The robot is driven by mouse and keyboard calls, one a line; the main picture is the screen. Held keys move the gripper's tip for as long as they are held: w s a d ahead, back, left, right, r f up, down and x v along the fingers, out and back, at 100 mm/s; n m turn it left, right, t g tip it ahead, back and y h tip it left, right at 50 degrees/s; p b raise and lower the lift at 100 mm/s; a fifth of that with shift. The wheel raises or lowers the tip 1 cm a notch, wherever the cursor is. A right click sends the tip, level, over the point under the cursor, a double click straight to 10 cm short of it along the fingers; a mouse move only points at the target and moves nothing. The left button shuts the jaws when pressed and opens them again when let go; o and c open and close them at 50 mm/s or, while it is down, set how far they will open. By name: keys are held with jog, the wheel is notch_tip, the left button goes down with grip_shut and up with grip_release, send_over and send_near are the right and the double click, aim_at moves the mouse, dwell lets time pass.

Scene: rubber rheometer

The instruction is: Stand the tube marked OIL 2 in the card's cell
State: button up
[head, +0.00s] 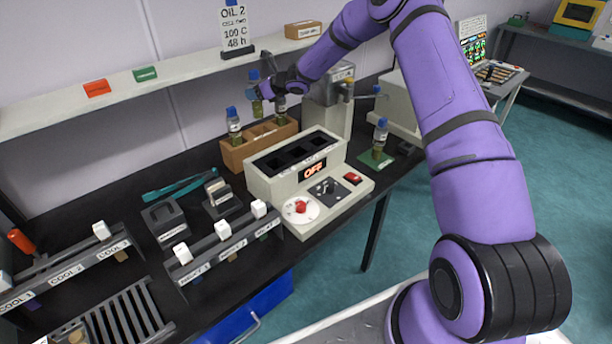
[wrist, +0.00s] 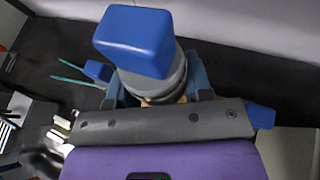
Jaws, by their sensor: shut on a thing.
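My gripper (head: 268,91) is shut on a blue-capped tube (head: 257,107) above the wooden rack; its blue cap (wrist: 135,40) fills the middle of the wrist view. I cannot read the tube's mark. The card (head: 234,26) on the shelf reads OIL 2, 100 C, 48 h, with a smaller line I cannot read surely. The wooden rack (head: 236,157) has cells, with one blue-capped tube (head: 234,127) at its left end and another tube (head: 280,108) near its right end. A further tube (head: 380,139) stands upright on a green pad (head: 373,160).
A cream block heater (head: 268,186) with dark wells and a display reading OFF stands in front of the rack. The shelf (head: 190,83) runs above and behind. Racks with white blocks (head: 222,246) and a metal grid (head: 118,318) lie at the front left. A grey machine (head: 328,100) stands right.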

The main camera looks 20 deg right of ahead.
jog(key=s+d+r, duration=0.1)
jog(key=s+d, duration=0.2)
jog(key=s, duration=0.7)
jog(key=s+d, duration=0.3)
jog(key=s, duration=0.7)
jog(key=shift+s+d+r, duration=0.25)
jog(key=shift+d+r, duration=0.05)
jog(key=shift+r, duration=0.1)
jog(key=shift+f, duration=1.9)
jog(key=shift+f, duration=0.15)
jog(key=shift+f, duration=3.7)
jog(key=o, duration=1.3)
jog(key=shift+o, duration=0.2)
